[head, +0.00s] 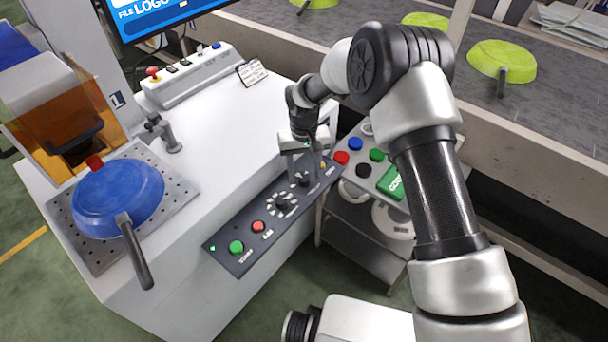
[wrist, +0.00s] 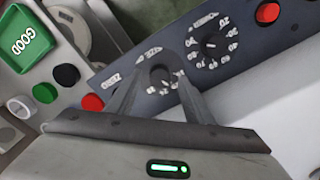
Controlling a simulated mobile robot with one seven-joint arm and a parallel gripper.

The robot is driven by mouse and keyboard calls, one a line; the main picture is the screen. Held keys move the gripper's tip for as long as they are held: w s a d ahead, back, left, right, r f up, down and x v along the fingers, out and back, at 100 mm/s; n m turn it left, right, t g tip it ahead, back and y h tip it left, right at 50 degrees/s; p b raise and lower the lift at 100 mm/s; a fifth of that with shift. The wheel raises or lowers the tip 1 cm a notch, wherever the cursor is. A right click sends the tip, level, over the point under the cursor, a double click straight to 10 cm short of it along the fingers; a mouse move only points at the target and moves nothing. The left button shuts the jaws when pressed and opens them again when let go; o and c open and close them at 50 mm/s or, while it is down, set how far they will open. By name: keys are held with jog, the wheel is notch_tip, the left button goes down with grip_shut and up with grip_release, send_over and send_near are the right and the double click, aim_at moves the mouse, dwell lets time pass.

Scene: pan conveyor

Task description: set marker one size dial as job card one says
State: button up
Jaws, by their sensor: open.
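The control panel (head: 262,228) runs along the front edge of the white marker cabinet, which bears a "1" plate (head: 117,100). A small black dial (wrist: 162,77) sits on the panel; its lettering is too small to read surely. Beside it is a larger numbered dial (wrist: 212,45), also in the head view (head: 282,203). My gripper (wrist: 160,82) is open, pointing down, with one finger on each side of the small dial. I cannot tell whether the fingers touch it. A small written card (head: 251,72), its text unreadable, lies at the cabinet's back edge.
A blue pan (head: 118,198) lies on the perforated plate at left. A button box (head: 190,75) stands at the back. Green pans (head: 501,60) lie on the conveyor behind.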

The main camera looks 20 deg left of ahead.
jog(key=shift+f, duration=0.6)
jog(key=c, duration=1)
jog(key=shift+c, duration=0.2)
jog(key=m+b, duration=0.1)
jog(key=m, duration=0.2)
jog(key=shift+m, duration=0.4)
jog(key=shift+m+b, duration=0.4)
jog(key=shift+m, duration=1.5)
